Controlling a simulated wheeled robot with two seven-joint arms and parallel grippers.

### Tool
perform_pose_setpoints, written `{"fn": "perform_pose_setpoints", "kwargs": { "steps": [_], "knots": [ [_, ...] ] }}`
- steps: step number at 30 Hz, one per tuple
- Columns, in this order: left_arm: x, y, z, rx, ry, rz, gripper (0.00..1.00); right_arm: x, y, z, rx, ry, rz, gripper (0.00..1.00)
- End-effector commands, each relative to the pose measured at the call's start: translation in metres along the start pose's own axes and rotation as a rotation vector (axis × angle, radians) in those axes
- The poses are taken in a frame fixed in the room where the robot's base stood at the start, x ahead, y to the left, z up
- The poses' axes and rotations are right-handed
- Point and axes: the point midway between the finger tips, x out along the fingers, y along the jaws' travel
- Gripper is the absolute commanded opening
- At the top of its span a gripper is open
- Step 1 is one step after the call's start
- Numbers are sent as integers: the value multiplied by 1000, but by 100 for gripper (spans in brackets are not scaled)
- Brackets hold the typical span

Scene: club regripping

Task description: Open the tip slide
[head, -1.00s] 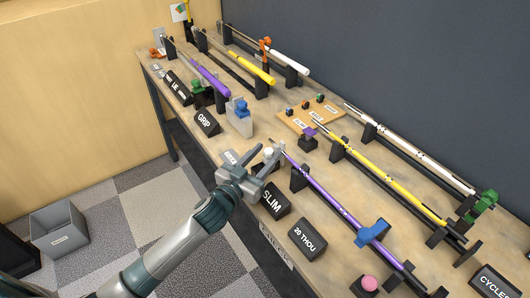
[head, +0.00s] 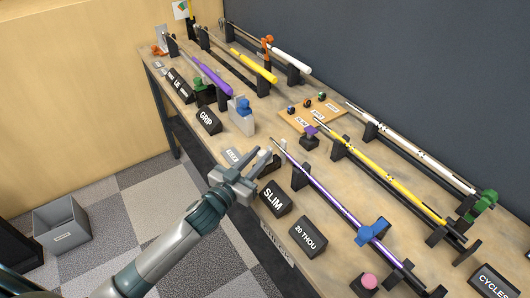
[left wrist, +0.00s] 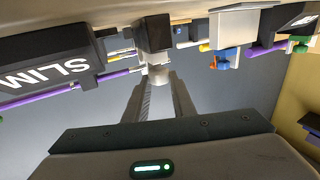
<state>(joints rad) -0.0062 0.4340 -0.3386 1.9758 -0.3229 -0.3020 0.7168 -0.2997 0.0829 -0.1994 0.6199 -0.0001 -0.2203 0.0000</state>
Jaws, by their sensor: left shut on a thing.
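My left gripper (head: 257,160) is at the front edge of the bench, just left of the SLIM sign. In the left wrist view its fingers (left wrist: 159,88) are shut on a small pale knob (left wrist: 158,72). The knob joins a dark block (left wrist: 153,32) that I take to be the tip slide; in the head view the fingers mostly hide it. The tip of the purple-shafted club (head: 312,182) lies just right of the gripper. My right gripper is not in view.
The SLIM sign (head: 273,198) and 20 THOU sign (head: 308,237) stand along the front edge. A clear container with a blue top (head: 242,115) and the GRIP sign (head: 208,120) stand farther left. Yellow (head: 390,180) and white (head: 420,155) clubs lie behind on cradles.

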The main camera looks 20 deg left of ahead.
Motion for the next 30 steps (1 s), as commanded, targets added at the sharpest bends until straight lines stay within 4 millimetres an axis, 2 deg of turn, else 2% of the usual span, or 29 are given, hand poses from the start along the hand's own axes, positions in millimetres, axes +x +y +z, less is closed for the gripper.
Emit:
{"fn": "perform_pose_setpoints", "kwargs": {
  "steps": [5, 6, 8, 22, 30],
  "knots": [
    [-2, 0, 0, 0, 0, 1, 0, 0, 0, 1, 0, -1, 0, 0],
    [-2, 0, 0, 0, 0, 1, 28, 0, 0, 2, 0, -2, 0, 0],
    [-1, 0, 0, 0, 0, 0, 42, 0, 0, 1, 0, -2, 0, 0],
    [-6, -1, 1, 0, 0, 0, 42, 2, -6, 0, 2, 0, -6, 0],
    [-36, 0, 3, -1, -1, 1, 42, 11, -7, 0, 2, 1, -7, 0]
  ]
}}
